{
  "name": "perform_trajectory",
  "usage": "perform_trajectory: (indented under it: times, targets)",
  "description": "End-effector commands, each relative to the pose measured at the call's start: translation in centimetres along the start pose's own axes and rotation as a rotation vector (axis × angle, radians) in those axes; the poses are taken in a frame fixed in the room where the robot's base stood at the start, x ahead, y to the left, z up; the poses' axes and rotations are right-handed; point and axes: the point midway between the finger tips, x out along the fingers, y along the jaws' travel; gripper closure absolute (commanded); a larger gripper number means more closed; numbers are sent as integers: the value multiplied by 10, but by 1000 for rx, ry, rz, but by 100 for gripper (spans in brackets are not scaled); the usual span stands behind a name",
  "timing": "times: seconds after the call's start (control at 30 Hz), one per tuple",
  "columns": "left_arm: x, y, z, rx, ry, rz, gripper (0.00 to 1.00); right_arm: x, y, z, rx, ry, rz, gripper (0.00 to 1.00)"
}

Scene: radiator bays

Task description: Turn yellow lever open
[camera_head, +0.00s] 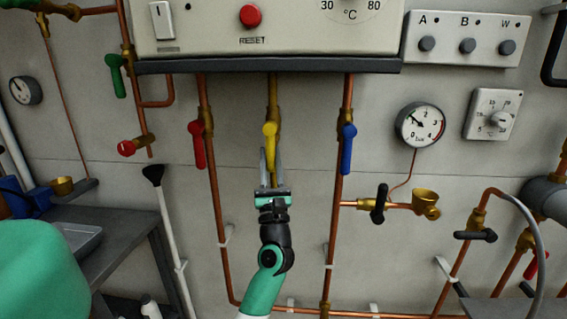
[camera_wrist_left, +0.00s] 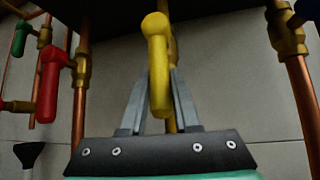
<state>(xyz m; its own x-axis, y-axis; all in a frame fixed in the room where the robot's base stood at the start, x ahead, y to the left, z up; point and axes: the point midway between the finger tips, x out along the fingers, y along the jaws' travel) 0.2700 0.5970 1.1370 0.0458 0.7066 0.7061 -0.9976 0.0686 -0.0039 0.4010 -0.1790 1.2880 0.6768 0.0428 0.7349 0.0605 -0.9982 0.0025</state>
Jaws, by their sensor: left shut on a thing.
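The yellow lever (camera_head: 270,134) sits on the middle pipe below the boiler panel. Its handle hangs down, roughly in line with that pipe. My left gripper (camera_head: 272,162) reaches up from below, its two grey fingers on either side of the lever's lower part. In the left wrist view the yellow lever (camera_wrist_left: 158,70) stands between the fingers of my left gripper (camera_wrist_left: 159,85), which is shut on it. The valve body behind the lever is partly hidden. My right gripper is not in view.
A red lever (camera_head: 198,145) hangs to the left and a blue lever (camera_head: 347,150) to the right, on parallel copper pipes. The boiler panel (camera_head: 270,30) overhangs above. A pressure gauge (camera_head: 420,125) and a black valve handle (camera_head: 379,203) are farther right.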

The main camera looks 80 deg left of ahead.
Motion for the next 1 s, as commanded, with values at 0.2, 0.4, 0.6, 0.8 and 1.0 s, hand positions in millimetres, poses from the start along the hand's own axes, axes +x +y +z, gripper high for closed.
perform_trajectory:
  times: [0.2,0.4,0.6,0.8,1.0]
  targets:
    - [1,3,0,-7,1,11,100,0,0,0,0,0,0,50]
    - [1,3,0,-7,1,11,100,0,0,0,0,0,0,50]
    - [1,3,0,-6,1,11,40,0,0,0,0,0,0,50]
    - [1,3,0,-5,1,11,40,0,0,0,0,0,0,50]
    - [-9,2,-2,-3,3,9,40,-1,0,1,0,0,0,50]
